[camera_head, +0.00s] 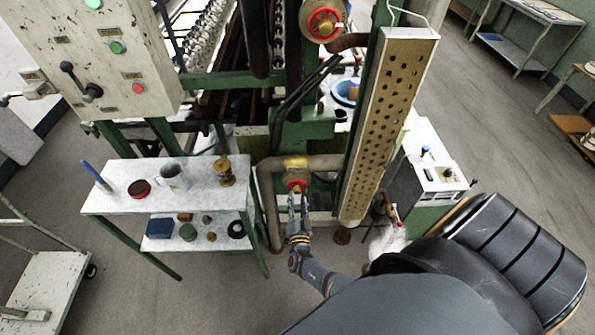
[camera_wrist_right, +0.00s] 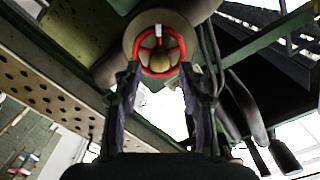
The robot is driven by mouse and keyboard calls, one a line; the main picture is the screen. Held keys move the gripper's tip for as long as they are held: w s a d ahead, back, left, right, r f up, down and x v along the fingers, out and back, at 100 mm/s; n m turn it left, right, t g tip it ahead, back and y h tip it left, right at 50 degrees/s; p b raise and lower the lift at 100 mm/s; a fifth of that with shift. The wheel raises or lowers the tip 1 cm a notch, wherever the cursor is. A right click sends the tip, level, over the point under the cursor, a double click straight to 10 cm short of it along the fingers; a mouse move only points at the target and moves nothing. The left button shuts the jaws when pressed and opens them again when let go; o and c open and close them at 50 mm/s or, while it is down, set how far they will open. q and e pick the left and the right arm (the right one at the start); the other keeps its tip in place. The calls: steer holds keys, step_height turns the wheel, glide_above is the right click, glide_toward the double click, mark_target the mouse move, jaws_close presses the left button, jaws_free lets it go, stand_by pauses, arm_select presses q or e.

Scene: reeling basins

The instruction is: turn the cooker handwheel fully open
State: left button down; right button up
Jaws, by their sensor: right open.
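A red handwheel (camera_head: 296,184) sits low on the pipework, just right of the small table, in the head view. In the right wrist view the red handwheel (camera_wrist_right: 158,52) has spokes, a pale mark at its top and a brownish hub. My right gripper (camera_head: 298,198) is just in front of this wheel. In the right wrist view the right gripper (camera_wrist_right: 160,78) is open, a finger on each side below the wheel, with nothing held between them. I cannot tell whether the fingertips touch the rim. My left gripper is not in view.
A second red handwheel (camera_head: 323,22) is higher up on the machine. A perforated panel (camera_head: 388,120) slants down close right of the lower wheel. A pipe (camera_head: 268,200) bends down on its left. A white table (camera_head: 130,205) with cups and small items stands further left.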

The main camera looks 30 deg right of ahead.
mark_target(297, 193)
steer(key=m+b, duration=1.4)
steer(key=m, duration=1.4)
steer(key=shift+x, duration=1.6)
jaws_close()
steer(key=shift+s+r, duration=0.1)
steer(key=shift+r, duration=0.05)
steer(key=n+p, duration=0.5)
steer(key=n, duration=0.4)
steer(key=shift+n+p, duration=0.3)
steer(key=shift+n, duration=0.1)
steer(key=shift+r+n+p, duration=0.1)
steer(key=shift+n+p, duration=0.3)
steer(key=shift+n, duration=0.5)
steer(key=n+p, duration=0.2)
steer(key=n, duration=0.4)
steer(key=shift+n+p, duration=0.3)
steer(key=shift+p, duration=0.05)
steer(key=n+p, duration=0.1)
steer(key=n, duration=0.3)
steer(key=shift+n+p, duration=0.3)
steer(key=shift+n, duration=0.1)
steer(key=shift+f+n, duration=0.3)
steer(key=shift+n, duration=0.7)
jaws_free()
